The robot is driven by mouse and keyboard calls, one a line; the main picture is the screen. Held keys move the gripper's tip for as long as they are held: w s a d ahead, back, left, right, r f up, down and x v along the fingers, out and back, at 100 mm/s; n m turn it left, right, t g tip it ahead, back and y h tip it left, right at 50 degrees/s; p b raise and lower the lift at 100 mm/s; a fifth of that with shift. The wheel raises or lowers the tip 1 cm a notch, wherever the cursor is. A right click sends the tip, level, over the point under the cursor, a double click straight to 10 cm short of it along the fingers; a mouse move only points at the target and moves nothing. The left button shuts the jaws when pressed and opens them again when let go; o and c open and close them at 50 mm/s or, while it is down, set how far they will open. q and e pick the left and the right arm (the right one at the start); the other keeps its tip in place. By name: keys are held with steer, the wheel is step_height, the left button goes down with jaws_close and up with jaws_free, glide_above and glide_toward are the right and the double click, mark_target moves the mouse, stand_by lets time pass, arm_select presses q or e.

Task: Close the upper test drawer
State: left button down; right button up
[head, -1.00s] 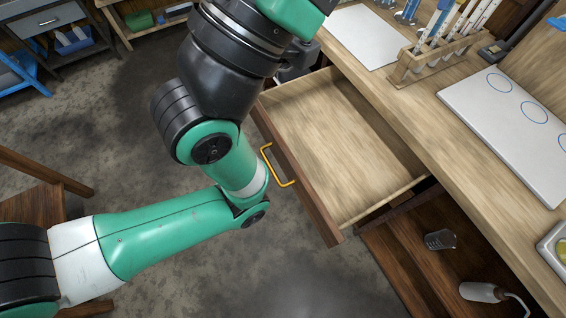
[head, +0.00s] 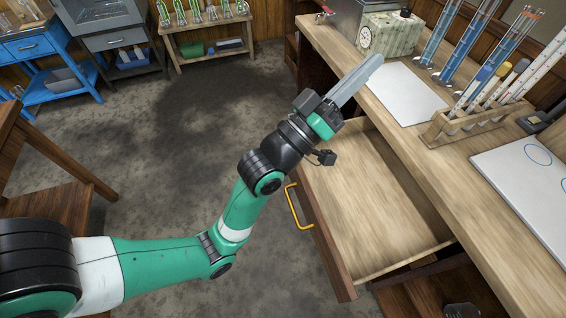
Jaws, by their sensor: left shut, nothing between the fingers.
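The upper test drawer (head: 385,205) is wooden, pulled out from under the bench top, and looks empty inside. Its front panel carries a yellow handle (head: 297,207) facing the open floor. My left gripper (head: 361,78) is shut and empty, with its grey fingers pointing up and to the right over the bench's near edge, beyond the drawer's far end. My left arm passes in front of the drawer's far front corner and hides it. The gripper is apart from the handle. My right gripper is not in the picture.
The bench top (head: 440,170) holds a white sheet (head: 402,92), a wooden rack (head: 470,125) with tubes, tall blue cylinders and a white board (head: 520,180). A patterned box (head: 390,35) stands at the back. A wooden chair (head: 45,165) is at left. Floor before the drawer is clear.

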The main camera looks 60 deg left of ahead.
arm_select(q)
steer(key=s+a+f+n+g+y, duration=0.2)
steer(key=s+a+f+n, duration=0.15)
steer(key=f, duration=0.55)
steer(key=s+a+f+n+g+y, duration=0.2)
steer(key=a+f+n, duration=0.2)
steer(key=f, duration=0.5)
steer(key=s+a+f+n+g+y, duration=0.1)
steer(key=s+a+f+n+g, duration=0.2)
steer(key=f, duration=0.7)
steer(key=s+a+f+n+g+y+p, duration=0.1)
steer(key=s+a+f+n+g+y, duration=0.15)
steer(key=s+f+n, duration=0.7)
steer(key=w+a+f+m+p, duration=0.1)
steer(key=w+a, duration=0.3)
steer(key=w, duration=0.6)
steer(key=shift+f+m+p, duration=0.15)
steer(key=shift+m+p, duration=0.45)
steer(key=shift+p, duration=0.1)
steer(key=shift+w+a, duration=0.1)
